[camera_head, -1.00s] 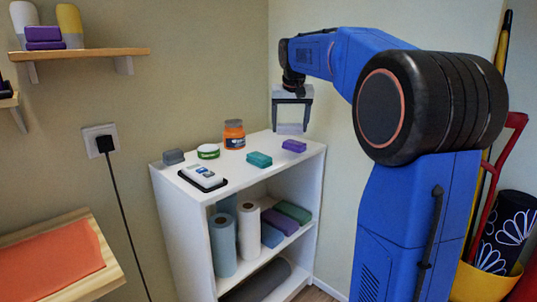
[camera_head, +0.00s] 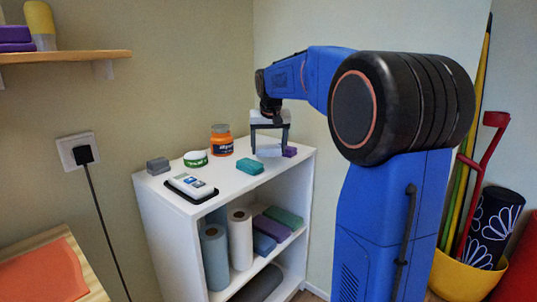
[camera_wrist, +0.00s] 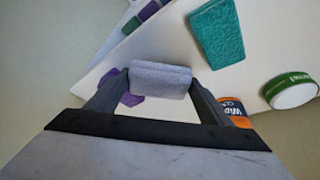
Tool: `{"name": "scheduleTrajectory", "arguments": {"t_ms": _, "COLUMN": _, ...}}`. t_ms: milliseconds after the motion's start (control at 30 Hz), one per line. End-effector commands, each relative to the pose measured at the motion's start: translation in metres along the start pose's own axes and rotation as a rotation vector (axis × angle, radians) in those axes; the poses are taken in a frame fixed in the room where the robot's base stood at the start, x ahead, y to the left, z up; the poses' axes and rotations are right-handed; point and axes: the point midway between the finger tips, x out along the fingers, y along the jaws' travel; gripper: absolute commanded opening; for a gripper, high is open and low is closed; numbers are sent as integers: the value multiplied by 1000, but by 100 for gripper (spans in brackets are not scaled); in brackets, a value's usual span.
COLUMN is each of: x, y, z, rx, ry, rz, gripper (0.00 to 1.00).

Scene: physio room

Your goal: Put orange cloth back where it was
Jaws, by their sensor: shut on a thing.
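An orange cloth (camera_head: 45,272) lies flat on a wooden surface at the lower left of the head view, far from my gripper. My gripper (camera_head: 268,148) is shut on a light grey block (camera_head: 268,151) at the back right of the white shelf unit's top. In the wrist view the grey block (camera_wrist: 160,80) sits between the two fingers (camera_wrist: 158,92). It is just above or on the top; I cannot tell which.
The white shelf top (camera_head: 225,178) also holds a teal block (camera_head: 249,166), an orange jar (camera_head: 221,141), a green-white tin (camera_head: 195,159), a dark grey block (camera_head: 158,165) and a white device on a black tray (camera_head: 191,187). Rolls and coloured blocks fill the shelf below. Walls stand close behind.

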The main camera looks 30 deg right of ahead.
Motion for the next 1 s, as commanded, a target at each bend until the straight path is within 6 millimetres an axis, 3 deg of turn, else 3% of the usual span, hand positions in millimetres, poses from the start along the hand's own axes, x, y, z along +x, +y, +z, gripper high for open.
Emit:
{"name": "scheduleTrajectory", "arguments": {"t_ms": 167, "x": 21, "y": 0, "z": 9, "rx": 0, "ry": -2, "rz": 0, "gripper": 56}}
{"name": "scheduleTrajectory", "arguments": {"t_ms": 567, "x": 26, "y": 0, "z": 11, "rx": 0, "ry": -1, "rz": 0, "gripper": 56}}
{"name": "scheduleTrajectory", "arguments": {"t_ms": 600, "x": 26, "y": 0, "z": 11, "rx": 0, "ry": 0, "rz": 0, "gripper": 81}}
{"name": "scheduleTrajectory", "arguments": {"t_ms": 667, "x": 26, "y": 0, "z": 11, "rx": 0, "ry": 0, "rz": 0, "gripper": 92}}
{"name": "scheduleTrajectory", "arguments": {"t_ms": 1000, "x": 23, "y": 0, "z": 10, "rx": 0, "ry": 0, "rz": 0, "gripper": 92}}
